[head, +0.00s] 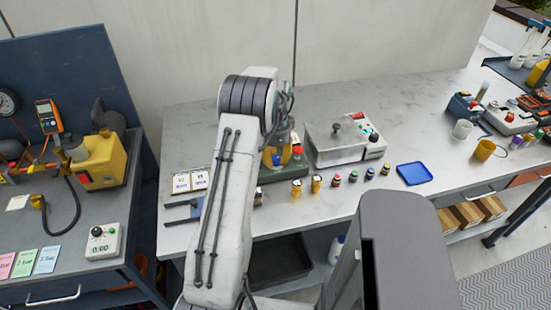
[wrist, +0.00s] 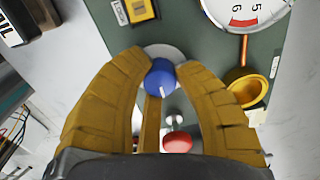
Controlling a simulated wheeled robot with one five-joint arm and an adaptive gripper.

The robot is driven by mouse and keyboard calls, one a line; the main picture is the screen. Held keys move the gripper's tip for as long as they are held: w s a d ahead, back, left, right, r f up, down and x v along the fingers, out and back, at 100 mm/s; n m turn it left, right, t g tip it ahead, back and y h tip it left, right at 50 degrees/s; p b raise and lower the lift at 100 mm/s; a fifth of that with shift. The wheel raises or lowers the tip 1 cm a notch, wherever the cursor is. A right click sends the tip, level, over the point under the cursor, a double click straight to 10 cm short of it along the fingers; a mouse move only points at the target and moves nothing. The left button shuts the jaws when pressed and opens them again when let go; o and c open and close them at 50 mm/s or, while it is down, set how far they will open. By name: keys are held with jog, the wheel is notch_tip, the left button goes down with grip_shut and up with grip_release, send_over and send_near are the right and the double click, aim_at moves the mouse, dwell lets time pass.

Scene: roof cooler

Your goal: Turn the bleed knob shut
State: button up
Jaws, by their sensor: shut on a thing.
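A round blue knob (wrist: 160,76) with a white pointer mark sits on a pale round plate on a green panel (wrist: 190,25) in the wrist view. I see no lettering that names it as the bleed knob. The white mark points down and slightly right in the picture. A red knob (wrist: 177,141) on a metal stem shows between the fingers, nearer the palm. In the head view my arm hides much of the green unit (head: 285,173).
A dial gauge (wrist: 245,8) and a yellow cup-shaped part (wrist: 250,88) lie right of the fingers. A grey lidded box (head: 340,137), several small bottles (head: 316,184) and a blue tray (head: 414,173) stand on the bench. The bench front right of the tray is clear.

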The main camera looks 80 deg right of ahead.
grip_shut()
jog(key=shift+n, duration=0.3)
jog(key=n, duration=0.2)
jog(key=shift+f+n+b, duration=0.1)
jog(key=shift+n+b, duration=0.3)
jog(key=n, duration=0.4)
jog(key=shift+a+n+b, duration=0.1)
jog(key=shift+n+b, duration=0.2)
jog(key=n, duration=0.4)
jog(key=shift+n, duration=0.3)
jog(key=n, duration=0.4)
jog(key=shift+n+b, duration=0.3)
